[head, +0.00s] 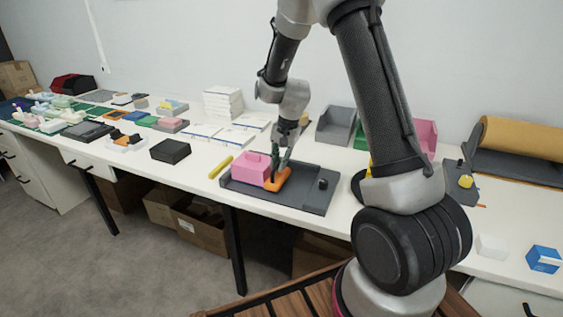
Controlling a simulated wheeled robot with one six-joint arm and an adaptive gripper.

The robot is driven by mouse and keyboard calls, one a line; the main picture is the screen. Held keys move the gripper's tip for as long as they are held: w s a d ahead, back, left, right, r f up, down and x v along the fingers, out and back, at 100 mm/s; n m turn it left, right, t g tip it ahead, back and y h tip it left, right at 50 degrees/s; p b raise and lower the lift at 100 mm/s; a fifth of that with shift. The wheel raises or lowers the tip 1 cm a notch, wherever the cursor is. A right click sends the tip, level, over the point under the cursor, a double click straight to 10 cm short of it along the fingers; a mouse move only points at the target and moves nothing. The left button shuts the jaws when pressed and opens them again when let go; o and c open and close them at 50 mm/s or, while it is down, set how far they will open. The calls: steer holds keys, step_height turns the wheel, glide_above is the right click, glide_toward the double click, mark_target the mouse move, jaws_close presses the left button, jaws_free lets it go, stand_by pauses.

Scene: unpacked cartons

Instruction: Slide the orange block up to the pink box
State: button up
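The pink box (251,167) sits toward the left end of a dark grey tray (302,198) on the white table. The orange block (278,180) lies flat on the tray just right of the pink box; whether the two touch cannot be told from this view. My gripper (278,172) points down over the orange block, its dark fingers at or just above the block. The fingertips are small here and partly merge with the block, so their opening is unclear.
A small black object (323,184) stands at the tray's right. A yellow bar (220,167) lies left of the tray, with a black box (170,151) farther left. Papers and a grey bin (336,127) are behind. The tray's front middle is clear.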

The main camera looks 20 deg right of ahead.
steer(key=shift+o, duration=1)
steer(key=shift+s, duration=0.15)
